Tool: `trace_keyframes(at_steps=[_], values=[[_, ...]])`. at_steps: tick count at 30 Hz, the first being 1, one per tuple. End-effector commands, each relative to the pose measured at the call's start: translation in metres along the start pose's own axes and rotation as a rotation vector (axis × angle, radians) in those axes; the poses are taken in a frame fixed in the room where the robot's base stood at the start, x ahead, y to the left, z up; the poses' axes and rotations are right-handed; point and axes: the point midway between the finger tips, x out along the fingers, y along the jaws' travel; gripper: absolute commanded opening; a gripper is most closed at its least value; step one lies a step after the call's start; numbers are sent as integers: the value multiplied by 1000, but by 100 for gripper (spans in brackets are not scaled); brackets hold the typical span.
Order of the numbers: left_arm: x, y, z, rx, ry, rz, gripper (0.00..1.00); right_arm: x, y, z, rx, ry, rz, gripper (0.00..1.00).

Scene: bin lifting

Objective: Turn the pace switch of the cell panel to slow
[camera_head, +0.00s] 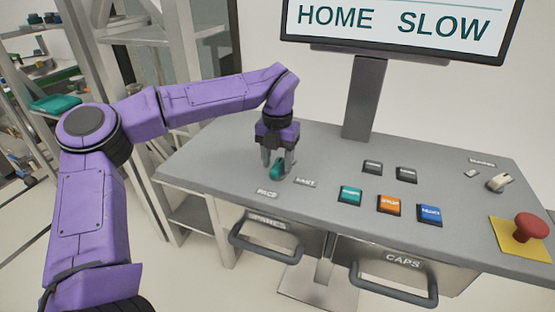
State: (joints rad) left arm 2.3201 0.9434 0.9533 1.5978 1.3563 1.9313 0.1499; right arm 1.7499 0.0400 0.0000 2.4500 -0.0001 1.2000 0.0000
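The cell panel (225,160) is a grey sloped desk. The pace switch (277,171) is a teal knob on its left part, above a PACE label (267,194) and a FAST label (305,183). My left gripper (277,163) points down at the knob, its fingers spread, one on each side. I cannot tell whether they touch the knob, which they partly hide. The screen (400,25) above the panel reads HOME and SLOW. My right gripper is not in view.
Green (350,195), orange (389,204) and blue (429,214) buttons sit right of the switch. A red mushroom button (530,227) stands on a yellow plate at far right. A screen post (365,100) rises behind. Drawers labelled SPARES (268,226) and CAPS (402,262) are below.

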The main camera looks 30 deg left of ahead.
Motion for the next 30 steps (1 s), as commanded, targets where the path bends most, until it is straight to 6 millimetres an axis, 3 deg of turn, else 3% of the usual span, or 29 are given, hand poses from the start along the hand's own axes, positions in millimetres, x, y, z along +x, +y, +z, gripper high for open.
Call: trace_keyframes(at_steps=[5, 12, 18, 30], values=[[-14, 0, 1, -1, -4, 0, 51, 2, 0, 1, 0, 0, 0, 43], [-71, 0, 1, -2, -4, 1, 51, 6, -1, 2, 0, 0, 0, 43], [-102, 0, 0, -1, -1, 0, 51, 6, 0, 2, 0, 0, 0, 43], [-105, 0, 0, 0, 0, 0, 51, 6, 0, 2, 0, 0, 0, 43]])
